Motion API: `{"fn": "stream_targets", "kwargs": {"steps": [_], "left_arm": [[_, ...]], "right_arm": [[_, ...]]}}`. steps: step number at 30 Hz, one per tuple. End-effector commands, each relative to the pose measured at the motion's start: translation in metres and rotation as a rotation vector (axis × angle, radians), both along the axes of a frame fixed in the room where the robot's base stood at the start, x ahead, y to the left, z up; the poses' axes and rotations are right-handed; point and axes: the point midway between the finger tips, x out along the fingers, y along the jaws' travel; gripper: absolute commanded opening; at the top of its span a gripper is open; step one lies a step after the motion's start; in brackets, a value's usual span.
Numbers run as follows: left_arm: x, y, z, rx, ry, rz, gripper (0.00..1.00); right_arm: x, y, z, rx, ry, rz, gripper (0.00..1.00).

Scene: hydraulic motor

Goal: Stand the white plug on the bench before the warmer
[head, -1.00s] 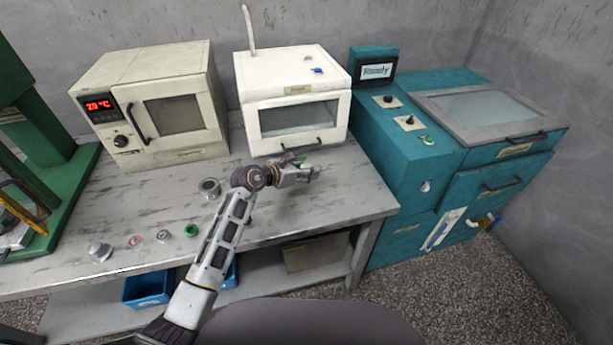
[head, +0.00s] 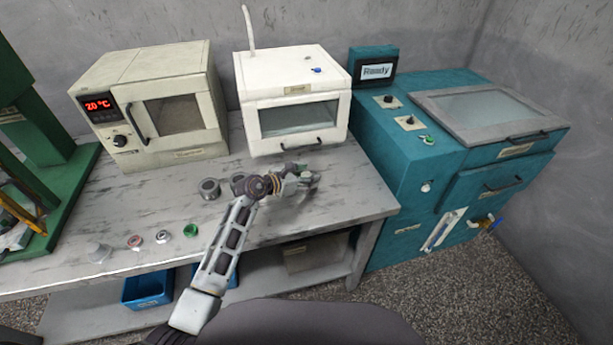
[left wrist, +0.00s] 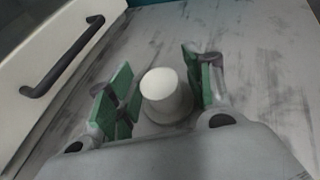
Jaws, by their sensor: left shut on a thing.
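The white plug (left wrist: 166,95) stands between the green finger pads of my left gripper (left wrist: 160,90) in the left wrist view. My left gripper is shut on it, low over the grey bench (left wrist: 262,70). In the head view my left gripper (head: 306,182) is over the bench in front of the white box with a glass front (head: 295,95); the plug is mostly hidden there by the fingers. The box's dark handle (left wrist: 60,60) shows at the left of the left wrist view. I cannot tell for certain which appliance is the warmer. My right gripper is not in view.
A cream oven with a red display (head: 150,105) stands left of the white box, and a teal machine (head: 450,150) stands right. A metal ring (head: 209,188) lies left of my wrist. Several small parts, including a green ring (head: 190,230), lie along the bench's front left.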

Motion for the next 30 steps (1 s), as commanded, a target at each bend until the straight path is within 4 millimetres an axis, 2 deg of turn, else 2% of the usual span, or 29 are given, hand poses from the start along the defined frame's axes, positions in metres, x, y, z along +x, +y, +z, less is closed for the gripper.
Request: {"fn": "stream_targets", "kwargs": {"steps": [1, 2, 6, 20, 30], "left_arm": [[0.000, 0.000, -0.001, 0.000, 0.000, 0.000, 0.27], [0.000, 0.000, -0.001, 0.000, 0.000, 0.000, 0.54], [0.000, 0.000, -0.001, 0.000, 0.000, 0.000, 0.72], [0.000, 0.000, 0.002, 0.000, 0.000, 0.000, 0.73], [-0.014, 0.015, 0.009, 0.002, -0.001, 0.001, 0.73]], "right_arm": [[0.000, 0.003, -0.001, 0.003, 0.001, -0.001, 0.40], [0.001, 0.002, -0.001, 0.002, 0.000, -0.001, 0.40], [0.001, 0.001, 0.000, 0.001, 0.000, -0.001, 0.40], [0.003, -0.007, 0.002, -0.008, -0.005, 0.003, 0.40], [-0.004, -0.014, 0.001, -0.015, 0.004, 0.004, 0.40]]}}
